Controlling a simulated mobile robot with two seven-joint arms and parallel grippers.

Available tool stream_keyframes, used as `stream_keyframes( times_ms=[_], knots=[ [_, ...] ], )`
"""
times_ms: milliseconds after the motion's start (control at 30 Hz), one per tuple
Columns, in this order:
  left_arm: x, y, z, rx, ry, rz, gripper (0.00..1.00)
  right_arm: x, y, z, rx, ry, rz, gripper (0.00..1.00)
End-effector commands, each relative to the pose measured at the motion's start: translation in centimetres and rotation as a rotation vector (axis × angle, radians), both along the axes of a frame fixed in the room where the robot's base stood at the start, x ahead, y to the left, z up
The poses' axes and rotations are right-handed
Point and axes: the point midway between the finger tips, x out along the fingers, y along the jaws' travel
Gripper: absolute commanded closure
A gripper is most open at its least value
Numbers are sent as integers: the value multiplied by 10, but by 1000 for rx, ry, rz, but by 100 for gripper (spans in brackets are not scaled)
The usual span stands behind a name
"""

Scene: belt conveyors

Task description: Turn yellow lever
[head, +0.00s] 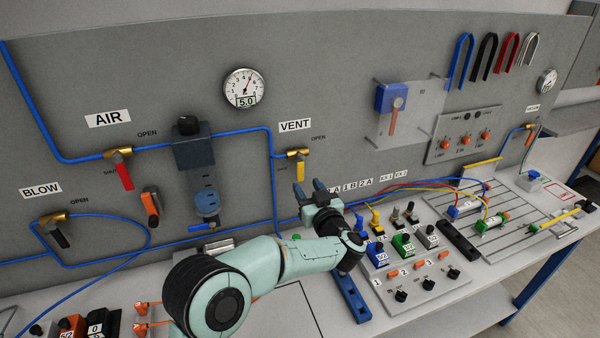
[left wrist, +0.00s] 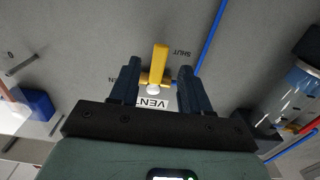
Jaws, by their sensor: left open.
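The yellow lever (head: 301,169) hangs down from the brass valve (head: 298,153) under the VENT label (head: 295,125) on the grey panel. In the left wrist view, which is turned upside down, the yellow lever (left wrist: 160,58) points up beside the word SHUT. My left gripper (head: 308,188) is open, just below the lever in the head view. In the left wrist view the open fingers of my left gripper (left wrist: 159,66) stand on either side of the lever, with gaps showing. I cannot tell how far the fingertips are from the panel. My right gripper is not in view.
A blue pipe (head: 272,185) runs down left of the valve. A red lever (head: 125,176) under AIR and a black lever (head: 59,239) under BLOW are farther left. A control board (head: 430,285) with buttons and valves stands on the bench at the right.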

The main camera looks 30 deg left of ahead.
Motion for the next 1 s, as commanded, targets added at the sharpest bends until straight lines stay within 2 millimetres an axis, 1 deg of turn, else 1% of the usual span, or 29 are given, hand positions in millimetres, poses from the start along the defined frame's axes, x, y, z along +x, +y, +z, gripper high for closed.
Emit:
stream_keyframes(
  times_ms=[33,100,300,500,733,767,800,867,900,1000],
  knots=[
    [7,10,3,2,-1,4,53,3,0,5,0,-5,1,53],
    [17,19,3,2,-1,3,53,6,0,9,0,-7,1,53],
    [35,40,2,0,-3,1,53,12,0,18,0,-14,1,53],
    [41,48,1,0,-1,0,53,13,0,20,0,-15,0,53],
    [41,48,0,0,-1,-1,53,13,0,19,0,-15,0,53],
    [41,48,0,0,-1,-1,60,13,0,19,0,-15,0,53],
    [41,48,0,0,-1,-1,73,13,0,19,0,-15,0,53],
    [41,48,0,0,-1,-1,92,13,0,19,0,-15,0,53],
    [41,48,0,0,-1,-1,100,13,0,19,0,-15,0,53],
    [41,48,0,1,-1,-1,100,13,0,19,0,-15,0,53]
  ],
)
